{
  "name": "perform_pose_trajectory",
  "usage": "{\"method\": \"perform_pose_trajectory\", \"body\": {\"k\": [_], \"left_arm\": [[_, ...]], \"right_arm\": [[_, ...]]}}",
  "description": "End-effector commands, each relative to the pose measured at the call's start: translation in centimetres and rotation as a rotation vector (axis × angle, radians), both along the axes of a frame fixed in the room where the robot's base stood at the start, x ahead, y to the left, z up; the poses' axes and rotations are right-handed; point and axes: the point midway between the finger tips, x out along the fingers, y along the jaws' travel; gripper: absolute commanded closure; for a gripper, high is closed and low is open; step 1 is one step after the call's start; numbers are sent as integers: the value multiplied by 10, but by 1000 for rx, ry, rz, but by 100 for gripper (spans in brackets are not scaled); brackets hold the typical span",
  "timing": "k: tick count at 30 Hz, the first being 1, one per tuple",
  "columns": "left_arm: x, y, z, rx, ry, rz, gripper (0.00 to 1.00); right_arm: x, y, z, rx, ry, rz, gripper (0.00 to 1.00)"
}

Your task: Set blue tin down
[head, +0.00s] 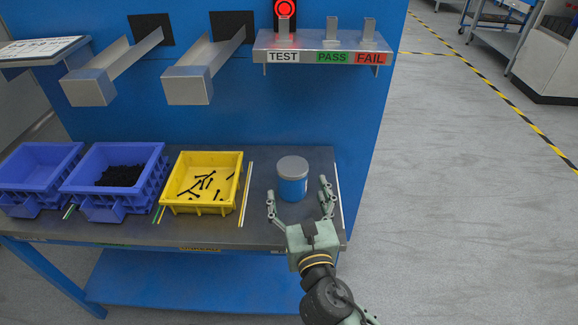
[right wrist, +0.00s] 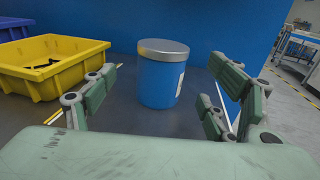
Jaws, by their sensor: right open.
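The blue tin (head: 292,184) with a grey lid stands upright on the grey bench top (head: 262,229), toward its right end. My right gripper (head: 298,197) is open, with one finger on each side of the tin and its palm in front of it. In the right wrist view the tin (right wrist: 160,78) stands beyond the spread fingertips (right wrist: 156,88), with visible gaps on both sides. A white label shows on the tin's right side. My left gripper is not in view.
Left of the tin are a yellow bin (head: 202,207) with black screws and two blue bins (head: 110,207), (head: 40,200). Above is a shelf (head: 322,46) marked TEST, PASS and FAIL, beside two chutes. Bare bench lies around the tin.

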Motion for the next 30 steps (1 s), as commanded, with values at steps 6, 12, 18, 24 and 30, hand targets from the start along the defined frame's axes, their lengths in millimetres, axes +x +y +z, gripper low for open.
{"method": "perform_pose_trajectory", "body": {"k": [6,12,18,24,30], "left_arm": [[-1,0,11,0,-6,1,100],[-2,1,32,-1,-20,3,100],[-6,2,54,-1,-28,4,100],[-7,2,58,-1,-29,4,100],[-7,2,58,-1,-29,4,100]], "right_arm": [[23,4,0,2,-3,-1,21],[48,7,-1,3,-1,-1,21],[72,12,-1,2,-1,-1,21],[75,12,-1,2,1,0,21],[75,12,-1,2,1,0,31]]}}
